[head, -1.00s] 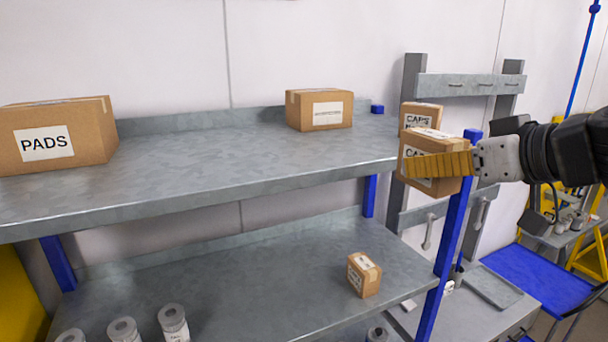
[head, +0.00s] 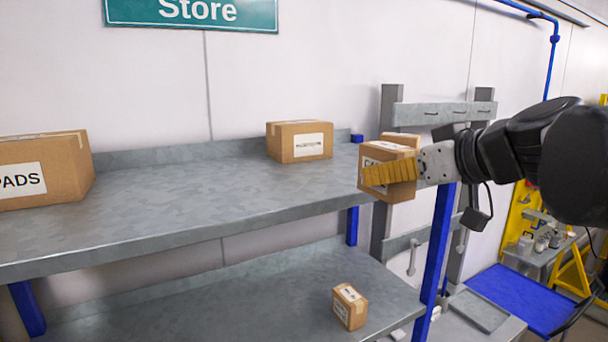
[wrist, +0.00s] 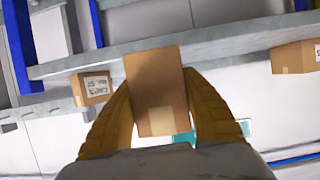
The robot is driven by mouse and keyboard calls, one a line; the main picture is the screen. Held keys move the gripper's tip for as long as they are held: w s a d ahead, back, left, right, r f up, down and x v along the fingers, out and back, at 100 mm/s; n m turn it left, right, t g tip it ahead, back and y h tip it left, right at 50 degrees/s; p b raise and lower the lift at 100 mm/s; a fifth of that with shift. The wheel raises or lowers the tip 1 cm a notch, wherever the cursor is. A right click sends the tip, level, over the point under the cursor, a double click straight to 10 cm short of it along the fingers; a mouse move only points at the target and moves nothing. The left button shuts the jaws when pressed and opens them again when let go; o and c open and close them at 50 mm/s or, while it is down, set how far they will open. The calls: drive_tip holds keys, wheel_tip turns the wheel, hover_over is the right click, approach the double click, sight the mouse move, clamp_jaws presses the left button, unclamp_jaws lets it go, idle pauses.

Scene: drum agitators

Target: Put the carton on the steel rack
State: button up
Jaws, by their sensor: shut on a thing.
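My gripper (head: 380,174) has ribbed yellow fingers and is shut on a brown carton (head: 387,153). Its white label is partly hidden by the fingers. The wrist view also shows the held carton (wrist: 157,85) between the two fingers (wrist: 155,110). In the head view, the carton appears at the right end of the steel rack's upper shelf (head: 180,198), overlapping that end. I cannot tell whether it touches the shelf. A second carton, mostly hidden behind it (head: 402,138), shows in the wrist view with a CAPS label (wrist: 92,88).
A larger carton (head: 300,142) stands at the shelf's back, and a PADS box (head: 45,170) at its left. The shelf between them is bare. A small carton (head: 350,306) stands on the lower shelf (head: 270,300). A blue post (head: 437,240) rises at the rack's right.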

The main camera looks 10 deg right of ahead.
drive_tip(key=shift+w+a+f+b, duration=0.25)
drive_tip(key=shift+w+a, duration=0.6)
drive_tip(key=shift+w, duration=1.7)
drive_tip(key=shift+w+a+f+b, duration=0.1)
drive_tip(key=shift+w+a+b, duration=0.55)
drive_tip(key=shift+w, duration=1.85)
drive_tip(key=shift+w+a+f+b, duration=0.2)
drive_tip(key=shift+w+a, duration=0.8)
drive_tip(key=shift+w, duration=1.55)
drive_tip(key=shift+f, duration=0.35)
drive_tip(key=o, duration=1.3)
drive_tip(key=shift+o, duration=0.2)
